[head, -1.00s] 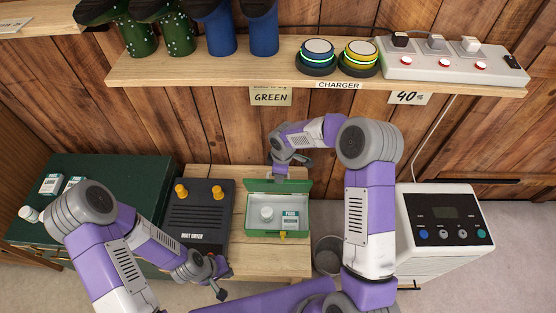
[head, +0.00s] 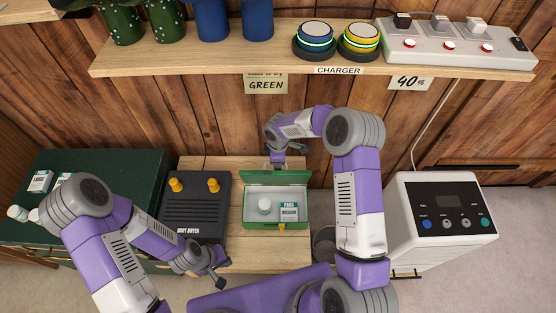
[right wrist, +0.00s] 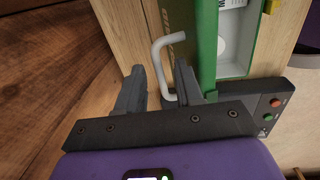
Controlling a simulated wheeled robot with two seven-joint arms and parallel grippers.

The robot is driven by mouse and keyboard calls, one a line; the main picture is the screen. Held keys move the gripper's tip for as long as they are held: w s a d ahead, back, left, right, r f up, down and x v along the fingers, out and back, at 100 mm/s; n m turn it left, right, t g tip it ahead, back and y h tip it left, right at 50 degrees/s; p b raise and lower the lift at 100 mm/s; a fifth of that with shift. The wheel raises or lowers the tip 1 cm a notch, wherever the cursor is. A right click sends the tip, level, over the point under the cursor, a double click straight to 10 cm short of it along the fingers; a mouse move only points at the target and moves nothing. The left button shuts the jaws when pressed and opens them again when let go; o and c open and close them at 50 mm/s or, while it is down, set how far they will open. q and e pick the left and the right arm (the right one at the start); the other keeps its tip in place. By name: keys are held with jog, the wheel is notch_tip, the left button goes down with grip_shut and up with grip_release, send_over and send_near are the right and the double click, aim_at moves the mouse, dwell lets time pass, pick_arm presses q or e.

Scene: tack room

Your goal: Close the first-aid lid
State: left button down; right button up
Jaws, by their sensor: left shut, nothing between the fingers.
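The green first-aid box (head: 252,225) stands on the wooden bench with its lid (head: 255,179) open and raised at the back. Inside are a white round bottle (head: 264,206) and a labelled white pack (head: 289,212). My right gripper (head: 277,165) is at the lid's back side. In the right wrist view my right gripper (right wrist: 158,82) is open, with a white bent handle (right wrist: 158,55) showing between its fingers; contact cannot be told. The green lid edge (right wrist: 207,45) is beside the right finger. My left gripper (head: 222,284) is shut and empty, in front of the boot dryer.
The dark boot dryer (head: 196,212) with yellow knobs stands left of the box. A grey bin (head: 323,240) and a white appliance (head: 444,200) are on the right. A shelf (head: 220,59) with boots and chargers runs above. A green cabinet (head: 110,165) is at left.

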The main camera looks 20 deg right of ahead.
jog(key=shift+c, duration=0.5)
grip_shut()
dwell(0.8)
